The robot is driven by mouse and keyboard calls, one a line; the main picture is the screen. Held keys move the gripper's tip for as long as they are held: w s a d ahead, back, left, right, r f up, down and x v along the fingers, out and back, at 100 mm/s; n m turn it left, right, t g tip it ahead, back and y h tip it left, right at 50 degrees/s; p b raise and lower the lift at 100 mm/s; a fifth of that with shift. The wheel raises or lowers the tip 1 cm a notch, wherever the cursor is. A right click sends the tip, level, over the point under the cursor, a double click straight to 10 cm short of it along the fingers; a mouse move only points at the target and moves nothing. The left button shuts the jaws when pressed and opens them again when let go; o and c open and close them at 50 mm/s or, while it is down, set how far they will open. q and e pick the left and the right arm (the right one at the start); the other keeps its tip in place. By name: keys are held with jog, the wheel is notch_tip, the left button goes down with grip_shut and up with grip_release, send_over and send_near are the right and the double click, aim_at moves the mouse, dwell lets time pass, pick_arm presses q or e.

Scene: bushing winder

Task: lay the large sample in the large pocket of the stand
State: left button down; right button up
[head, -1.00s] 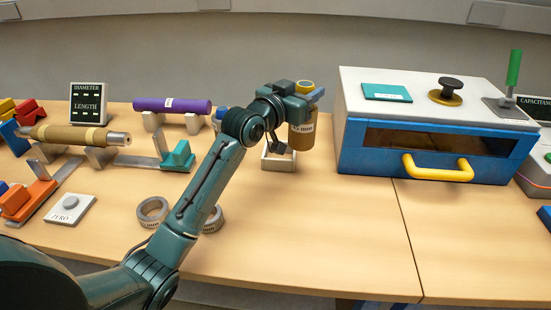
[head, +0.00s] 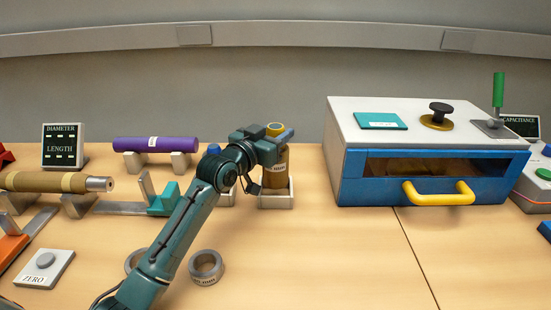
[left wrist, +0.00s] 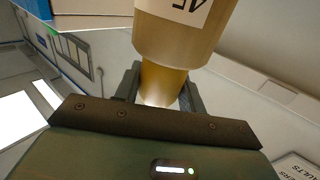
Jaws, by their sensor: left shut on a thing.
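The large sample (head: 274,178) is a tan-brown cylinder with a white label and a yellowish top end. It stands upright in the head view, and its brown wall also fills the upper middle of the left wrist view (left wrist: 180,45). My left gripper (head: 273,140) is shut on its upper part. The white stand (head: 276,201) has a square pocket directly around or under the sample's lower end; I cannot tell whether the sample touches its floor. Part of the stand to the left is hidden by my arm. My right gripper is not in view.
A blue-and-white cabinet (head: 350,165) with a yellow handle stands close on the right. A purple roll (head: 155,144) on supports, a tan shaft (head: 45,182) and grey rings (head: 206,266) are on the left. The front middle of the table is clear.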

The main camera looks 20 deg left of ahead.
pick_arm(q)
jog(key=shift+f, duration=2.4)
jog(key=shift+f, duration=0.2)
jog(key=c, duration=0.8)
grip_release()
jog(key=shift+c, duration=0.2)
jog(key=shift+r, duration=0.1)
jog(key=v, duration=1.2)
jog(key=shift+b, duration=0.35)
